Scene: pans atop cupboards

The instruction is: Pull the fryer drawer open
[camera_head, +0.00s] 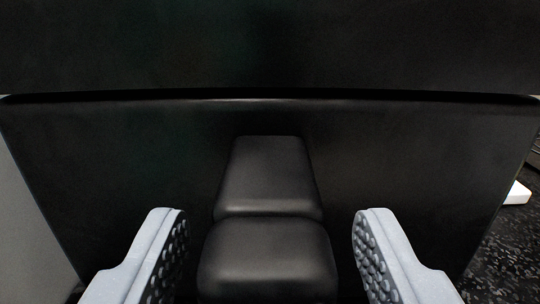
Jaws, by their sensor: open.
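The fryer drawer (120,150) is a black front that fills most of the head camera view. A dark seam runs across above it, under the fryer's upper body (270,45). A black handle (268,250) sticks out from the middle of the drawer towards the camera. My gripper (268,240) is open, with one grey studded finger on each side of the handle. A gap shows between each finger and the handle. The drawer's lower edge is partly hidden by the handle and my fingers.
A dark speckled countertop (505,250) shows at the right, with a small white object (517,193) on it beside the fryer. A plain grey surface (25,235) lies at the left.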

